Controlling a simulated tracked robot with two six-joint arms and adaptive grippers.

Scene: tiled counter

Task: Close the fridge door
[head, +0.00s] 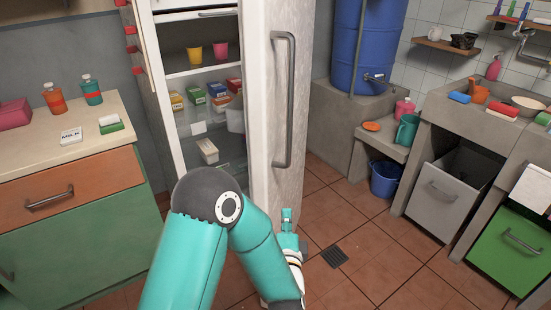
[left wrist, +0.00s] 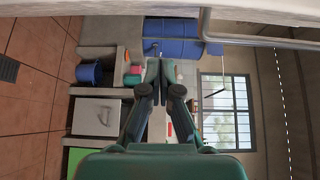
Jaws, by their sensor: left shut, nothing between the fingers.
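The white fridge (head: 202,73) stands open at the centre left of the head view, its lit shelves showing. Its door (head: 262,150) is swung out towards me, with a long grey handle (head: 291,100) on its outer face. My left arm crosses in front of the fridge, and my left gripper (head: 287,217) is low beside the outer face, right of the door. The gripper is shut and empty; I cannot tell whether it touches the door. In the left wrist view its closed fingers (left wrist: 160,72) point ahead, with the door (left wrist: 180,10) and handle (left wrist: 250,41) along the top. My right gripper does not show.
A green-and-orange cabinet (head: 75,190) with bottles stands left of the fridge. At the right are a blue barrel (head: 368,40), a blue bucket (head: 385,180) and a concrete sink counter (head: 460,115). Tiled floor (head: 390,250) is free right of the door.

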